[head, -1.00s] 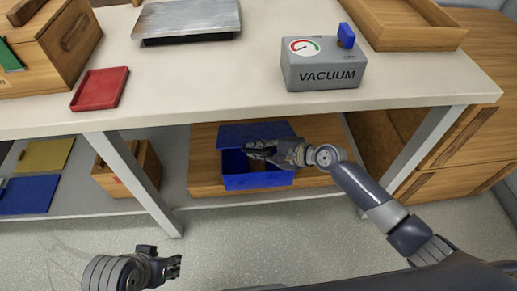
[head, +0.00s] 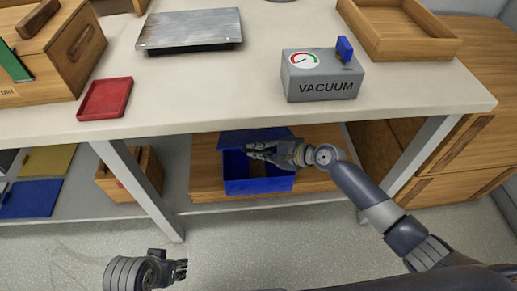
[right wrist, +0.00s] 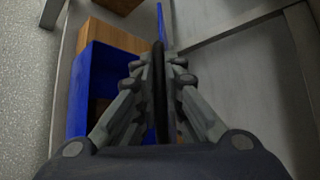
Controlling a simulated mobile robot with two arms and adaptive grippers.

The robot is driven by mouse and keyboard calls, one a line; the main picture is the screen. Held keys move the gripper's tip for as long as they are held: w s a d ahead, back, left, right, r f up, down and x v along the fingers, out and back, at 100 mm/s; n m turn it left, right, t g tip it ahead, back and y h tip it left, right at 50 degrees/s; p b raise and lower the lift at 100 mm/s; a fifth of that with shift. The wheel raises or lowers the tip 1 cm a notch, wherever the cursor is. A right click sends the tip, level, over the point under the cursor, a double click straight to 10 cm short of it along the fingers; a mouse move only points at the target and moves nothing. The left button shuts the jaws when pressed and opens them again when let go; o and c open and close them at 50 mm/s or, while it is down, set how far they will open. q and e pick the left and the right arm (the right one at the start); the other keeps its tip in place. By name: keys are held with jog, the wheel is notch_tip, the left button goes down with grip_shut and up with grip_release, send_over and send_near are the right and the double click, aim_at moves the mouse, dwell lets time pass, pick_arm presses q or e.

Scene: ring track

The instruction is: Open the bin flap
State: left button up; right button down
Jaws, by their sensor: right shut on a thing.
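The blue bin (head: 258,186) sits on the lower shelf under the counter. Its blue flap (head: 255,135) stands raised along the back, and the bin's open inside shows in front of it. My right gripper (head: 250,152) reaches over the bin from the right, at the flap. In the right wrist view the flap shows edge-on (right wrist: 161,25) between my shut fingers (right wrist: 158,75), with the bin (right wrist: 88,80) to the left. My left gripper (head: 181,269) is low in front of the shelf, away from the bin; its finger gap is unclear.
The counter (head: 200,85) with the grey vacuum box (head: 320,83) and a red tray (head: 105,98) lies above the bin. Table legs (head: 135,190) stand on both sides. A wooden box (head: 125,180) is left on the shelf. The floor in front is clear.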

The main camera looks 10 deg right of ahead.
jog(key=shift+f, duration=0.1)
jog(key=c, duration=1.7)
grip_release()
jog(key=v, duration=1.2)
